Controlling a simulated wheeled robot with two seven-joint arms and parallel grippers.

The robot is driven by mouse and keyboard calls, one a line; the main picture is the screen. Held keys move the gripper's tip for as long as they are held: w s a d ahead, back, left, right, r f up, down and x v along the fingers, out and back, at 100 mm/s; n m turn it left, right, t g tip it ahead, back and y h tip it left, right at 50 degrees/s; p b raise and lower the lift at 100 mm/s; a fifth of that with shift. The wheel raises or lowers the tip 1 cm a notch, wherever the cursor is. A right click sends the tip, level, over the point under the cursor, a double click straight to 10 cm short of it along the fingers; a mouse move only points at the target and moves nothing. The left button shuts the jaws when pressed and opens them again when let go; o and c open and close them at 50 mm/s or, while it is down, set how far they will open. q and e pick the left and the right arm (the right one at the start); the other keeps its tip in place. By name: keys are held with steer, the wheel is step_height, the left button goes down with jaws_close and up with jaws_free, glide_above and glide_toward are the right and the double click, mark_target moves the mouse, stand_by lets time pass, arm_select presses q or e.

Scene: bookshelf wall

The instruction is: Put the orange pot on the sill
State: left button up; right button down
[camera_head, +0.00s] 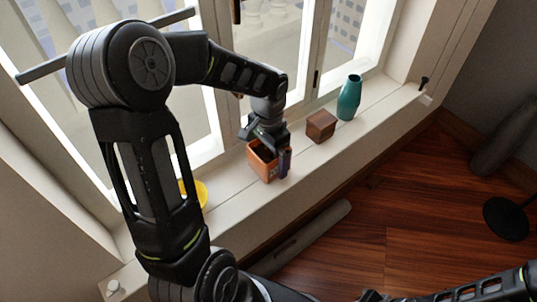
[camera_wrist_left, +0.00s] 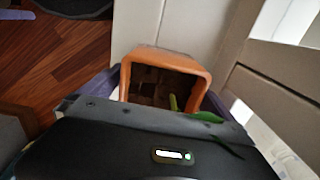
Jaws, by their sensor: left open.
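The orange pot (camera_head: 268,174) appears to stand on the pale window sill (camera_head: 226,214), below my left wrist. In the left wrist view the pot (camera_wrist_left: 167,55) shows its square open top, with a dark inside and a bit of green at the near rim. My left gripper (camera_head: 267,161) reaches down over the pot with its jaws open. One purplish finger shows at each side of the pot in the left wrist view; whether they touch it I cannot tell. My right gripper is not in view.
A brown wooden cube (camera_head: 320,126) and a teal vase (camera_head: 349,98) stand on the sill to the right of the pot. A yellow round thing (camera_head: 201,192) is on the left, partly behind my arm. Window frames rise behind the sill. Wooden floor (camera_head: 400,225) lies in front.

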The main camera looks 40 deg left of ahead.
mark_target(269, 152)
arm_select(q)
step_height(269, 152, up, 8)
steer(key=shift+f+p, duration=0.1)
steer(key=shift+p, duration=0.65)
